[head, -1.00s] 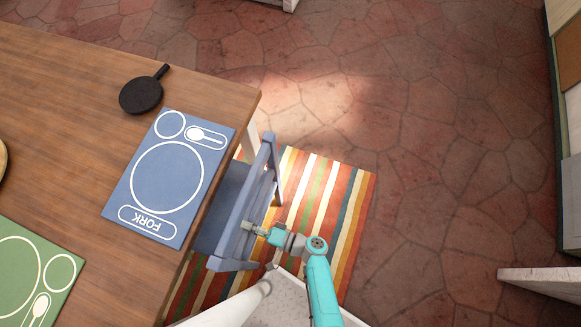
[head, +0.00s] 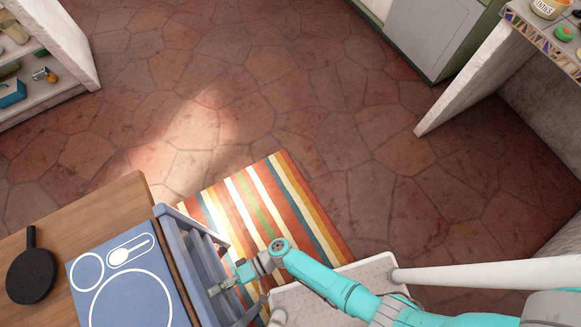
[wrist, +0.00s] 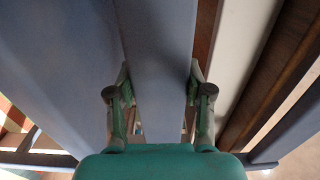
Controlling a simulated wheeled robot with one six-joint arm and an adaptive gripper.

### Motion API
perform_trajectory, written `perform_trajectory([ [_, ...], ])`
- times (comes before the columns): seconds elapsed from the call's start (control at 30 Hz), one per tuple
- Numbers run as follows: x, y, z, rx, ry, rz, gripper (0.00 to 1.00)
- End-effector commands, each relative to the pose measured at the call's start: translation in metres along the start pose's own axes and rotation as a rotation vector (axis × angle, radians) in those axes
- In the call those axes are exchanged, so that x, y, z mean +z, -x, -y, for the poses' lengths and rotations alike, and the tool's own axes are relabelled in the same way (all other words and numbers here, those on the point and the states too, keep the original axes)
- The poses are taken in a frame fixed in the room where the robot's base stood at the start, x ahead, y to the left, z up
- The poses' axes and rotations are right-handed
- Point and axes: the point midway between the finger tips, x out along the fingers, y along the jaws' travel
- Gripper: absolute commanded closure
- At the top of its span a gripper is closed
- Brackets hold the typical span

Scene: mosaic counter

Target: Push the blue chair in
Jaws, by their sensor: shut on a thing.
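The blue chair (head: 181,245) stands at the table's edge with its slatted back facing me. Its back is close against the table (head: 120,205); I cannot tell whether they touch. The seat is mostly hidden. My gripper (head: 216,289) is at the chair's back, on the side away from the table. In the wrist view, my gripper (wrist: 160,75) has one finger on each side of a blue slat (wrist: 158,40) of the chair and is shut on it.
A striped rug (head: 270,205) lies under and beside the chair. A blue placemat (head: 125,265) and a black pan (head: 32,275) are on the table. Open stone floor (head: 330,130) stretches beyond the rug. A counter with a white side panel (head: 470,80) stands at the right.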

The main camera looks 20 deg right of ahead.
Motion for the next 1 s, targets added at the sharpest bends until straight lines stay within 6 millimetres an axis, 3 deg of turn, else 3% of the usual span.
perform_trajectory([
  [0.03,-0.001,-0.001,0.002,-0.005,0.002,0.002,1.00],
  [0.07,-0.001,-0.001,0.002,-0.005,0.002,0.002,0.44],
  [0.17,-0.001,-0.001,0.002,-0.005,0.001,0.002,0.21],
  [0.67,0.000,0.000,0.001,-0.002,0.000,0.000,0.21],
  [1.0,-0.002,0.037,0.001,-0.001,0.001,-0.004,0.21],
])
